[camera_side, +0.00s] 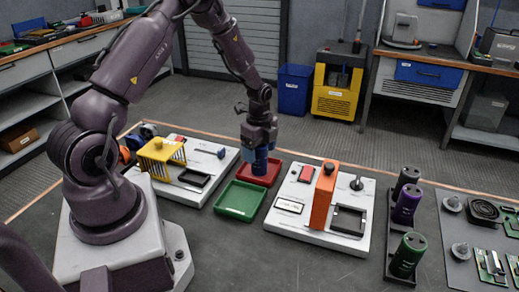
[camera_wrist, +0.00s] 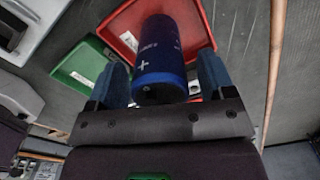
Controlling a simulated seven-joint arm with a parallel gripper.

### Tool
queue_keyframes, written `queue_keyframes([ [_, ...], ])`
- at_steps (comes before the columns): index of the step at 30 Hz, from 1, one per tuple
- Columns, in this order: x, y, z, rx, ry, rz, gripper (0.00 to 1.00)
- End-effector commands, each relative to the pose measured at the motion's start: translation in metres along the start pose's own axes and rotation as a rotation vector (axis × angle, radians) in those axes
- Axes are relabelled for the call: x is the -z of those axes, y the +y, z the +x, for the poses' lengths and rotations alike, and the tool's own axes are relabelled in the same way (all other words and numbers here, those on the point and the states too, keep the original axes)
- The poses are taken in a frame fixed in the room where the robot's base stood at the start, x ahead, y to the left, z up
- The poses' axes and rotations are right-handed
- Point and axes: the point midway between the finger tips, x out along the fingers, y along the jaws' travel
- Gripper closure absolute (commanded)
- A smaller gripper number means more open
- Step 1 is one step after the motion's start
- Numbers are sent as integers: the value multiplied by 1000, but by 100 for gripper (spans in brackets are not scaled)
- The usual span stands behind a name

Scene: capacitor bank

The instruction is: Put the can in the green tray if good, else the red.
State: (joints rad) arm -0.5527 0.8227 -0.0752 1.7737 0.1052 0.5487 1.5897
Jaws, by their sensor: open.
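A blue can (camera_side: 260,164) stands over the red tray (camera_side: 273,173); its base seems to be on the tray floor. In the wrist view the can (camera_wrist: 160,58) has a white plus mark and sits between my fingers, with gaps beside it. My gripper (camera_side: 260,147) is open around the can's upper part; it also shows in the wrist view (camera_wrist: 163,82). The green tray (camera_side: 239,200) is empty, in front of the red tray. It shows partly in the wrist view (camera_wrist: 78,70).
A white panel with an orange upright block (camera_side: 323,196) stands right of the trays. Another white panel with a yellow guard (camera_side: 161,151) is at the left. Dark, purple and green cans (camera_side: 407,256) stand in a rack at the right. Bare bench lies in front of the green tray.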

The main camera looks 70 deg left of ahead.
Motion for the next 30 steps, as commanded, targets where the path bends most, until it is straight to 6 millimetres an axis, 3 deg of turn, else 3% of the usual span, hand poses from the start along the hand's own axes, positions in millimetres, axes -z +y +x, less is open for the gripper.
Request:
queue_keyframes([
  [5, 0, -1, -19, 4, 0, 0, 25],
  [15, 0, -1, -92, 6, -1, -1, 25],
  [23, 1, 0, -122, 3, -1, -3, 25],
  [26, 9, 4, -137, 21, -7, -35, 25],
  [30, 36, 25, -182, 91, -16, -175, 25],
])
